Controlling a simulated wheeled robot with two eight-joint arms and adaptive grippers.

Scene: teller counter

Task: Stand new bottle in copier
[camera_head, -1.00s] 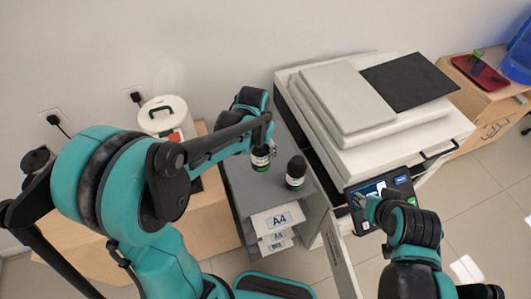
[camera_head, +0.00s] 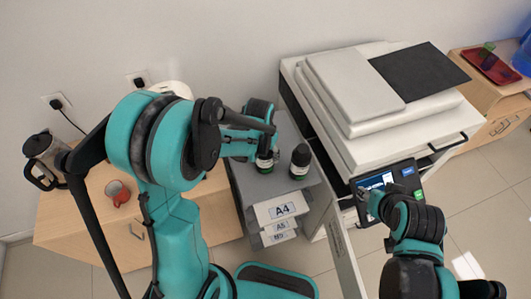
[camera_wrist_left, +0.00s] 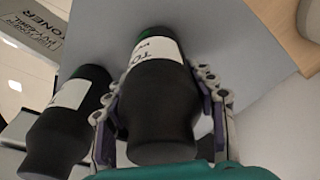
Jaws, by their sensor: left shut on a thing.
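A black bottle with a white label and green base (camera_head: 264,163) is held in my left gripper (camera_head: 267,152), on the grey shelf unit's top (camera_head: 250,182) or just above it; I cannot tell which. The left wrist view shows this bottle (camera_wrist_left: 160,95) between both fingers, shut on its sides. A second, similar bottle (camera_head: 299,162) stands upright just right of it and also shows in the left wrist view (camera_wrist_left: 68,120). The copier (camera_head: 375,105) is white with a grey lid. My right gripper (camera_head: 364,200) is by its control panel (camera_head: 385,182); its fingers are too small to read.
A "TONER" label (camera_wrist_left: 35,28) shows in the left wrist view. A red tray (camera_head: 490,66) lies at far right.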

